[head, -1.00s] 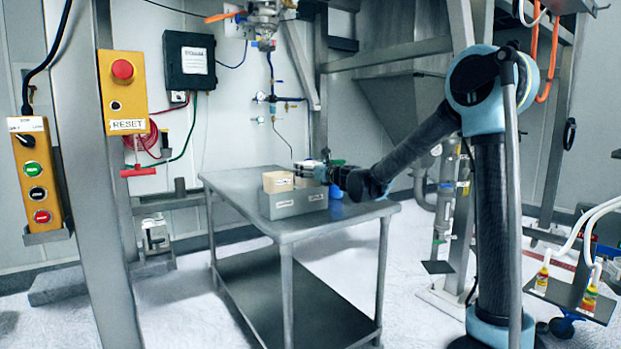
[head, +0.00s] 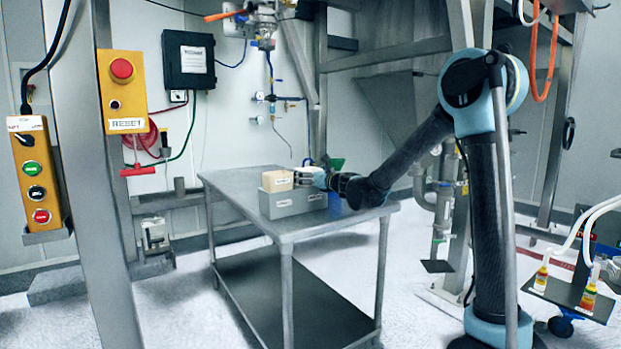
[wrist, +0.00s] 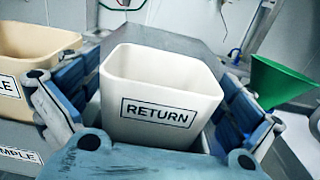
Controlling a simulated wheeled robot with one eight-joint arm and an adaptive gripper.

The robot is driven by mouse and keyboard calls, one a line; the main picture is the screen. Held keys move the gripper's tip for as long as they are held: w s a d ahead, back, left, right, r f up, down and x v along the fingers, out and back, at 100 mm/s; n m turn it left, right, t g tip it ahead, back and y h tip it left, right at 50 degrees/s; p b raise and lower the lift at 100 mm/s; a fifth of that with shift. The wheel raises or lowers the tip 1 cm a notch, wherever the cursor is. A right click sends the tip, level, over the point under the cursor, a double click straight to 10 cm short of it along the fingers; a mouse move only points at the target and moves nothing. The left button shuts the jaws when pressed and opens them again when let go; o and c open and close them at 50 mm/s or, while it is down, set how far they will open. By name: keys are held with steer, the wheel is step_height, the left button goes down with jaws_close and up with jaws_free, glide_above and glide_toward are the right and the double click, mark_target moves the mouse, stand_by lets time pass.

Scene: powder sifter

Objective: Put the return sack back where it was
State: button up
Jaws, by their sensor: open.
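The return sack is a cream, open-topped, box-shaped container with a black-framed RETURN label (wrist: 158,112) in the wrist view. It stands upright between the fingers of my gripper (wrist: 155,100). The gripper is open, with one blue finger on each side of the sack; I cannot tell whether they touch it. In the head view my gripper (head: 310,179) is over the right part of a grey holder (head: 295,207) on the steel table and hides most of the sack. I cannot tell whether the sack's bottom is seated in the holder.
A tan sack (head: 277,181) with a label ending in "LE" stands left of it in the holder. A green funnel (wrist: 283,83) is close on the right. The steel table (head: 232,186) has free room on its left. A metal post (head: 90,200) stands nearer left.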

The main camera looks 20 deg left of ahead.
steer(key=shift+r, duration=0.1)
steer(key=v, duration=1.2)
steer(key=s+d+f+n+g+h, duration=0.3)
steer(key=s+d+f+n, duration=0.5)
steer(key=s+d, duration=0.3)
steer(key=s+d+f+n+g+h, duration=0.3)
steer(key=s+d+f+n+h, duration=0.3)
steer(key=d, duration=1.2)
steer(key=s+d+f+n+g+h, duration=0.3)
steer(key=s+d+f+n+h, duration=0.1)
steer(key=s+d+f+n, duration=0.7)
steer(key=s+d+n, duration=0.1)
steer(key=s+d, duration=0.2)
steer(key=s, duration=0.3)
steer(key=shift+s+d+f+h, duration=0.15)
steer(key=shift+s+f+h, duration=0.05)
steer(key=shift+f+h, duration=0.2)
